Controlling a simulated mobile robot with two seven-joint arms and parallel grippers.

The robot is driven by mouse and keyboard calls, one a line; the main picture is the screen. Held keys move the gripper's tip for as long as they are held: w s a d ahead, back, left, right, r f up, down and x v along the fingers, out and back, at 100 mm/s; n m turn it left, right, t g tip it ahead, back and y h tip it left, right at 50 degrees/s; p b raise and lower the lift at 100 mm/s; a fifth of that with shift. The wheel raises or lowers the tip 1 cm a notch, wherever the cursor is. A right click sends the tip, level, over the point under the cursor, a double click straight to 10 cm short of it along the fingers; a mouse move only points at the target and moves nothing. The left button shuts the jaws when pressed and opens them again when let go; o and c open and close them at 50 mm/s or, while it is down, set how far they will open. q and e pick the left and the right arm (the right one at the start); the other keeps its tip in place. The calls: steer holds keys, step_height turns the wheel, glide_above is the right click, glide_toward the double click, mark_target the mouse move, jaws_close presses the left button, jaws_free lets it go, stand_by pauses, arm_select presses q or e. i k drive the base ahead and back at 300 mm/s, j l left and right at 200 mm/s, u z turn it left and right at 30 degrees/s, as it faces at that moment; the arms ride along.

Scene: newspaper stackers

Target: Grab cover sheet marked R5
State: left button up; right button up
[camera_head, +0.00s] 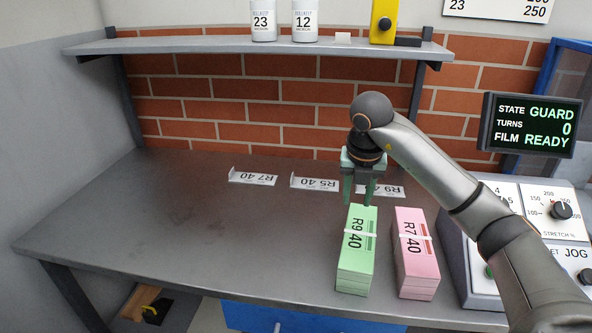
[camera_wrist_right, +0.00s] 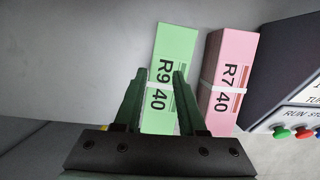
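A small white label marked R5 40 (camera_head: 314,184) lies on the grey table, in the middle of a row of similar labels. No other item marked R5 shows. My right gripper (camera_head: 358,203) is open and empty, pointing down right of the R5 label, at the far end of a green stack marked R9 40 (camera_head: 355,260). In the right wrist view the green stack (camera_wrist_right: 165,60) shows between and beyond the two parted fingers (camera_wrist_right: 157,74). I cannot tell the gripper's exact height over the table. My left gripper is not in view.
A label R7 40 (camera_head: 253,179) lies left of R5; a partly hidden R9 label (camera_head: 392,191) lies right. A pink stack R7 40 (camera_head: 417,255) stands beside the green one. A control box (camera_head: 520,220) stands at right. The table's left half is clear.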

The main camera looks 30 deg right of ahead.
mark_target(302, 183)
steer(key=i, duration=0.95)
